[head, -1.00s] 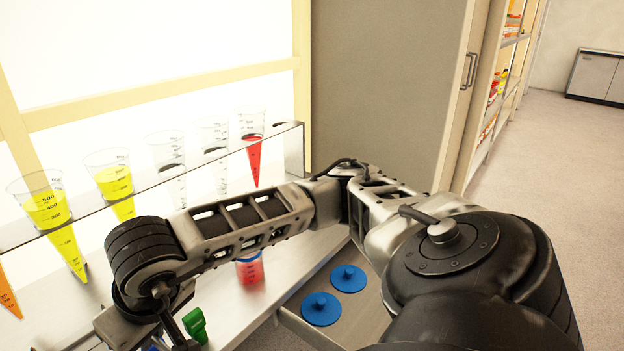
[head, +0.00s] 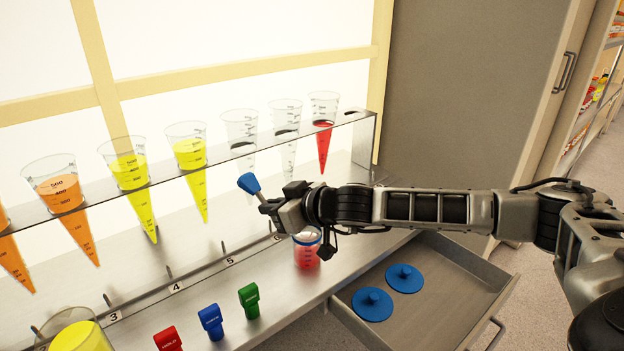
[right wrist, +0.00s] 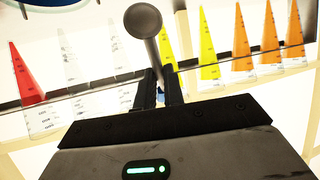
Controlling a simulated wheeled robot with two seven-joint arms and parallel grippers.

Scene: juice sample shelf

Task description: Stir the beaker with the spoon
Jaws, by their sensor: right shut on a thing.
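My right gripper (head: 268,204) is shut on the spoon, whose blue handle end (head: 249,183) sticks up at the upper left of the fingers. In the right wrist view its grey shaft and round grey end (right wrist: 142,20) rise from between the fingers (right wrist: 160,92). A clear beaker (head: 307,252) with red liquid and a blue rim stands on the bench, just below and right of the gripper. Its top is partly hidden by my wrist in the head view. The right wrist view shows part of a blue rim (right wrist: 65,4) at the top left, apart from the spoon's end. My left gripper is out of view.
A clear rack (head: 365,145) holds several cones with orange, yellow and red liquid, some clear, behind the gripper. Red (head: 168,339), blue (head: 211,321) and green (head: 249,300) tabs stand in front. A yellow beaker (head: 82,337) is lower left. An open drawer (head: 440,300) holds two blue lids (head: 372,304).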

